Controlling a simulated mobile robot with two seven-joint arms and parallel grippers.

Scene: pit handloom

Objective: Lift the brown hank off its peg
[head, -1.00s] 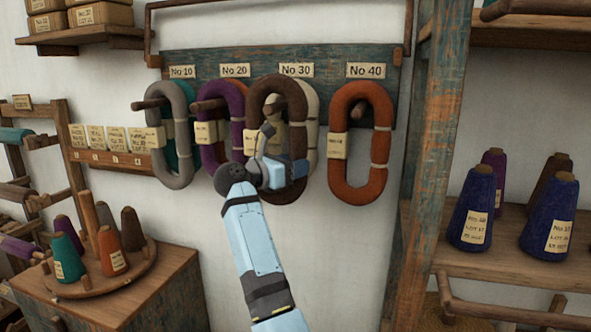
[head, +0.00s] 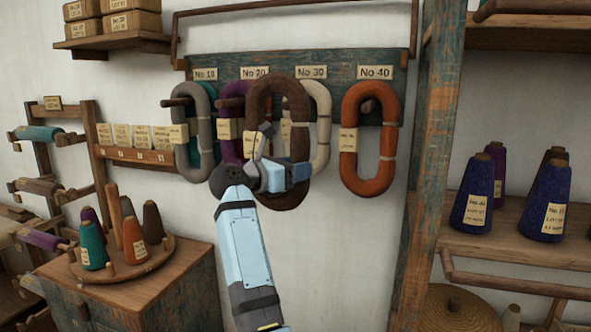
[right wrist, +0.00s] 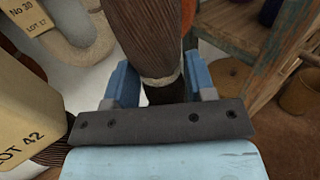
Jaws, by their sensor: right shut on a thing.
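The brown hank (head: 278,84) is an upright oval ring with a paper tag, in the middle of the head view. It stands in front of the peg board (head: 345,65), overlapping a purple hank (head: 231,95) and a cream hank (head: 323,115). The cream hank hangs below the No 30 label (head: 311,73). I cannot see the brown hank's peg or whether the ring is clear of it. My right gripper (head: 292,172) is shut on the hank's lower right side. The right wrist view shows the brown strand (right wrist: 148,35) between the blue fingers (right wrist: 160,78). My left gripper is not in view.
A grey hank (head: 188,150) hangs at left and an orange hank (head: 350,165) at right. A worn post (head: 428,150) and a shelf with blue cones (head: 474,200) stand at right. A cabinet with cones (head: 135,285) stands at lower left.

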